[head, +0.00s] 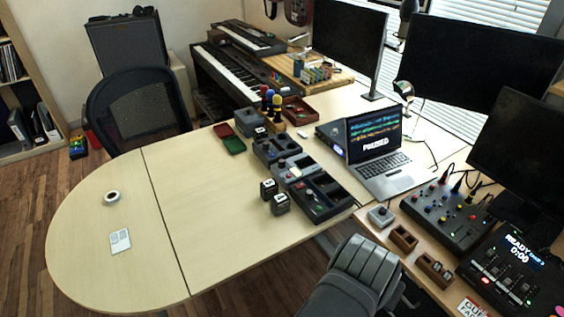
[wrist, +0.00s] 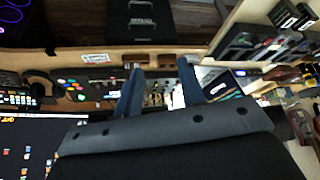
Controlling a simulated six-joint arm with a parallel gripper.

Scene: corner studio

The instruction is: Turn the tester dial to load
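I cannot tell for sure which unit is the tester. No dial can be made out clearly in that view.
Two small black blocks (head: 274,197) stand before the row. A laptop (head: 381,172) is behind. A mixer (head: 444,217), small wooden boxes (head: 404,239) and a READY timer panel (head: 508,275) crowd the right. The left desk is mostly clear, with a tape roll (head: 112,197) and a card (head: 120,241).

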